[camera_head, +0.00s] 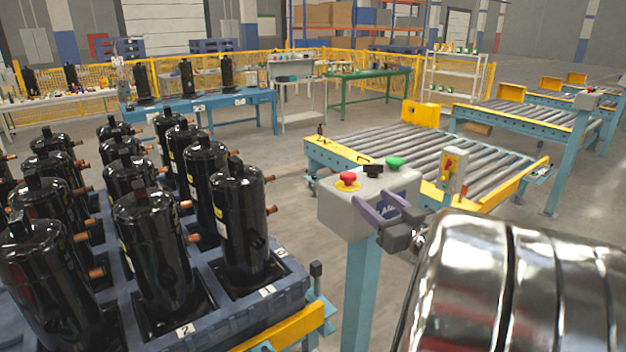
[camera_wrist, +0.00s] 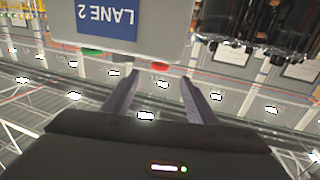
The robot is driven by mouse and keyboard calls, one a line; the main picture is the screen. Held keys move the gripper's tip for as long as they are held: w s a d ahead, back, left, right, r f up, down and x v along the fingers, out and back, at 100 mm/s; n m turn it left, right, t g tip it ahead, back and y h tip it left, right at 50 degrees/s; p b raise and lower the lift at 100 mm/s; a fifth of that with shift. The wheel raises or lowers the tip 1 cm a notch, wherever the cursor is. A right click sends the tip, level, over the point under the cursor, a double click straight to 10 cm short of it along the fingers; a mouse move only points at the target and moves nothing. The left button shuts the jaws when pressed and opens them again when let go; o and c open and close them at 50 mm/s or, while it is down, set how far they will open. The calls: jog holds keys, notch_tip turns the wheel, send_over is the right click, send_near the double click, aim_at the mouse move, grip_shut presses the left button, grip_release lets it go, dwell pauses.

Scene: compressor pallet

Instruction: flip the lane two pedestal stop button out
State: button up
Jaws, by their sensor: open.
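The lane two pedestal (camera_head: 335,212) is a grey box on a blue-green post, with a red stop button (camera_head: 348,180) at the left of its top. A black switch (camera_head: 373,170) and a green button (camera_head: 395,162) sit to the right. My gripper (camera_head: 371,204) is open and empty, its purple fingers overlapping the box's right part in the head view. In the wrist view the picture is inverted: the "LANE 2" label (camera_wrist: 108,17) is upside down, and the red button (camera_wrist: 160,65) shows between and beyond the open fingertips (camera_wrist: 160,77). No contact with the button is visible.
A pallet (camera_head: 245,310) of black compressors (camera_head: 240,215) stands close at the left. Grey floor (camera_head: 290,175) shows between pallet and conveyor.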

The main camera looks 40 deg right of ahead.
aim_at(348, 178)
jog(key=w, duration=0.4)
jog(key=w+d, duration=0.1)
jog(key=w, duration=0.3)
jog(key=w+d, duration=0.1)
jog(key=w, duration=0.3)
jog(key=shift+w+d, duration=0.2)
jog(key=shift+w, duration=0.15)
jog(key=shift+c, duration=0.6)
grip_shut()
